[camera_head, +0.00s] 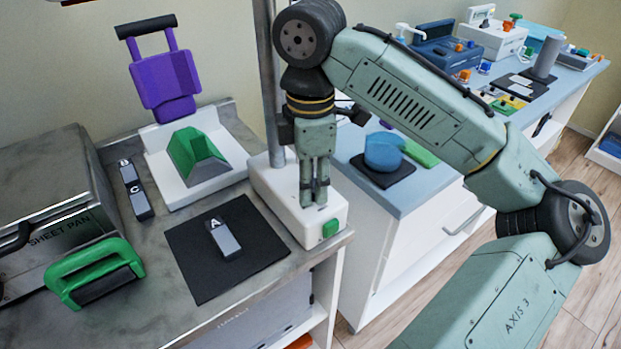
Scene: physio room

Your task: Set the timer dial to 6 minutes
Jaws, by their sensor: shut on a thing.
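A white box (283,201) with a green button (330,229) on its front stands at the right edge of the grey worktop, with a metal pole rising from it. It appears to be the timer unit. My gripper (314,197) points straight down at the top of this box, fingers close together at its surface. It is shut on a small part there, apparently the timer dial. The fingers hide the dial, and no scale or pointer can be read.
A black mat (190,262) holds a block marked A (224,239). Blocks B and C, a green wedge on a white stand (160,195), a purple padded piece (165,80), a green-handled tool (95,272) and a metal box (45,215) stand left. A blue-topped counter (410,195) is behind right.

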